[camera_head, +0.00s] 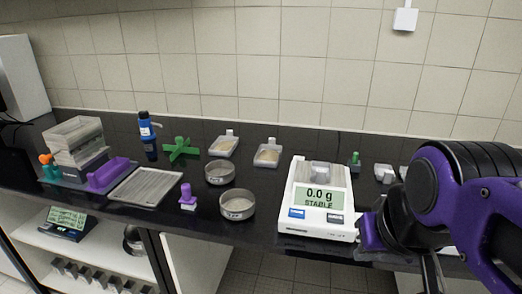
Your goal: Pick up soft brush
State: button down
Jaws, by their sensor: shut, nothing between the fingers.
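A small brush-like tool with a purple handle and a pale base (187,197) stands upright on the black counter, left of the front sieve. It looks like the soft brush, though its bristles are too small to make out. My gripper (432,278) is at the lower right, dark and partly cut off by the bottom edge. It is shut and empty, far to the right of the brush and apart from it. My purple and black arm covers the right end of the counter.
A white balance (318,203) reading 0.0 g stands between the brush and my arm. Two round metal sieves (237,204) (220,173) are right of the brush. A grey ribbed tray (146,183) lies left. A green cross-shaped piece (181,149) and a blue bottle (146,126) are behind.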

aim_at(187, 200)
jog(key=j+z, duration=0.15)
jog(key=j, duration=1.1)
